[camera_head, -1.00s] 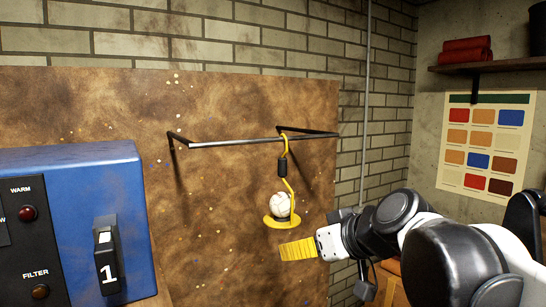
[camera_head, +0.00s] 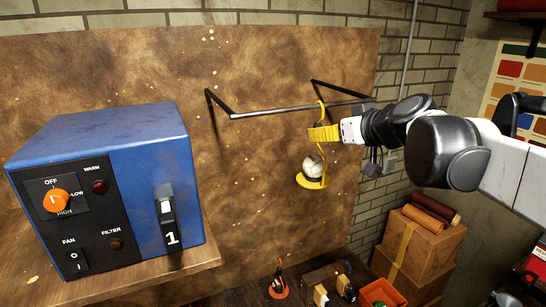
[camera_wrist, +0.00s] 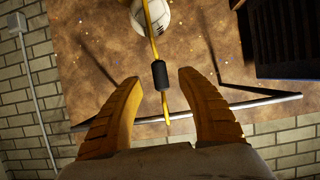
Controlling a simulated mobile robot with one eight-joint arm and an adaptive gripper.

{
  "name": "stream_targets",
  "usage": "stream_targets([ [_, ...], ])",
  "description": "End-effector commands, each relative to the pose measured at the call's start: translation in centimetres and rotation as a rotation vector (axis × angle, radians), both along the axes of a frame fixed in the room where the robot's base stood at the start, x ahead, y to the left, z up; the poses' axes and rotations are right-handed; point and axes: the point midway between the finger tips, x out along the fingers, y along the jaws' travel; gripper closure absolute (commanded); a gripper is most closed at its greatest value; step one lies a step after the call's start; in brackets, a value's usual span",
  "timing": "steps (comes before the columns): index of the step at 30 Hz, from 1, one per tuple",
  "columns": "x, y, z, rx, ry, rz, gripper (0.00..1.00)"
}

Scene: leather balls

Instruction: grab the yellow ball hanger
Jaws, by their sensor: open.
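The open fingers (camera_wrist: 160,82) stand on either side of the line of the stem, with gaps on both sides. The ball (camera_wrist: 150,16) shows at the top edge.
A brown leather-like panel (camera_head: 110,75) stands behind the rod. A blue control box (camera_head: 130,150) stands on a wooden bench (camera_head: 175,270) at left. Cardboard boxes (camera_head: 425,245) are at lower right. Space below the hanger is open.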

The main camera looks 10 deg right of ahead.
Motion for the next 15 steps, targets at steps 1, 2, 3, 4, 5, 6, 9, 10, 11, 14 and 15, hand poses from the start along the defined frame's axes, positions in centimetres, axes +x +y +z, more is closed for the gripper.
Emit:
stream_targets([
  [1, 0.9, 0.4, 0.2, 0.0, 0.0, 0.003, 0.54],
  [2, 1.3, 0.6, 0.0, 0.001, -0.001, 0.002, 0.54],
  [3, 1.9, 0.7, -0.2, 0.001, -0.001, 0.001, 0.54],
  [4, 2.2, 0.8, -0.5, -0.001, 0.0, 0.001, 0.54],
  [5, 2.5, 0.9, -0.7, -0.001, 0.0, 0.001, 0.54],
  [6, 2.8, 1.0, -0.8, 0.001, 0.0, 0.002, 0.54],
  [9, 3.2, 1.1, -1.1, 0.001, 0.0, 0.001, 0.54],
  [10, 3.2, 1.1, -1.2, 0.001, 0.0, 0.001, 0.54],
  [11, 3.2, 1.1, -1.2, 0.001, 0.0, 0.001, 0.54],
  [14, 3.2, 1.1, -1.2, 0.001, 0.0, 0.0, 0.54],
  [15, 3.2, 1.1, -1.2, 0.001, 0.0, 0.0, 0.59],
])
